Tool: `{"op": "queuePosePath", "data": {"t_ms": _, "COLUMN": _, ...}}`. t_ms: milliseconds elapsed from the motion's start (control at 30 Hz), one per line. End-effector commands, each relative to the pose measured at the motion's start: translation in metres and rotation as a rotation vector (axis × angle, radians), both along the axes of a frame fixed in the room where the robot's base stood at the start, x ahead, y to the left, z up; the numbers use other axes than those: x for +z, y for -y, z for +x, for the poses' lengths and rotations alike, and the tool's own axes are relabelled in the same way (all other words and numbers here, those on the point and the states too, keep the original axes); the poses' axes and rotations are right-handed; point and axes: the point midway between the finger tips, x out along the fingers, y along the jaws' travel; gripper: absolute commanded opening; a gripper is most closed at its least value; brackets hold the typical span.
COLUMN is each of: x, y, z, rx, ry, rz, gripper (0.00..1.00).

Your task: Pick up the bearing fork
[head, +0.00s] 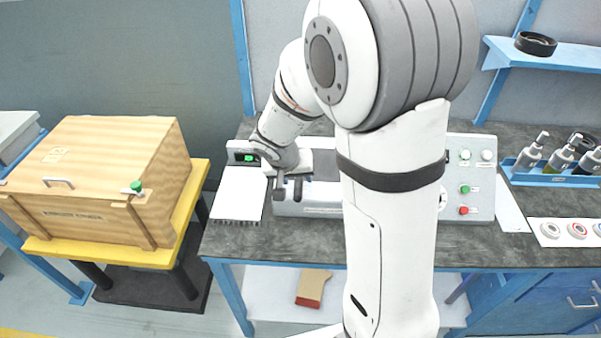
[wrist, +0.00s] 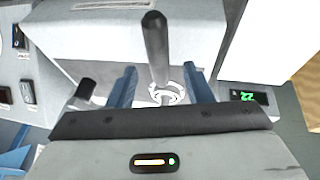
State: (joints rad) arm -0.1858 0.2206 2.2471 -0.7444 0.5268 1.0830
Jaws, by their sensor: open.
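In the wrist view a dark grey rod, which looks like the handle of the bearing fork (wrist: 155,48), stands between the two blue fingers of my gripper (wrist: 162,76). A pale ring-like part shows at the rod's lower end. The fingers are apart, with visible gaps on both sides of the rod. In the head view my gripper (head: 285,180) is over the left end of the grey bench unit (head: 322,211). Two short dark shapes show there, and I cannot tell which is the fork. My arm hides the middle of the unit.
A dark stub (wrist: 88,88) stands left of the fingers in the wrist view. A white sheet (head: 239,194) lies left of the unit. A wooden crate (head: 110,175) sits on a yellow-topped stand at left. Bottles (head: 560,155) stand in a tray at right.

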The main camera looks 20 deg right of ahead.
Motion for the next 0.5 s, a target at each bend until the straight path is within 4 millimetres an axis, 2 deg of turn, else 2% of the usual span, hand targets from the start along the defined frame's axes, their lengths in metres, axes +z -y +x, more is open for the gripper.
{"op": "queuePosePath", "data": {"t_ms": 100, "x": -0.015, "y": 0.005, "z": 0.004, "rx": 0.001, "ry": -0.003, "rz": -0.002, "gripper": 0.46}}
{"op": "queuePosePath", "data": {"t_ms": 200, "x": -0.020, "y": 0.007, "z": 0.006, "rx": -0.001, "ry": -0.001, "rz": -0.001, "gripper": 0.46}}
{"op": "queuePosePath", "data": {"t_ms": 433, "x": -0.020, "y": 0.007, "z": 0.007, "rx": 0.000, "ry": 0.000, "rz": -0.001, "gripper": 0.46}}
{"op": "queuePosePath", "data": {"t_ms": 500, "x": -0.020, "y": 0.007, "z": 0.007, "rx": -0.001, "ry": 0.000, "rz": -0.001, "gripper": 0.40}}
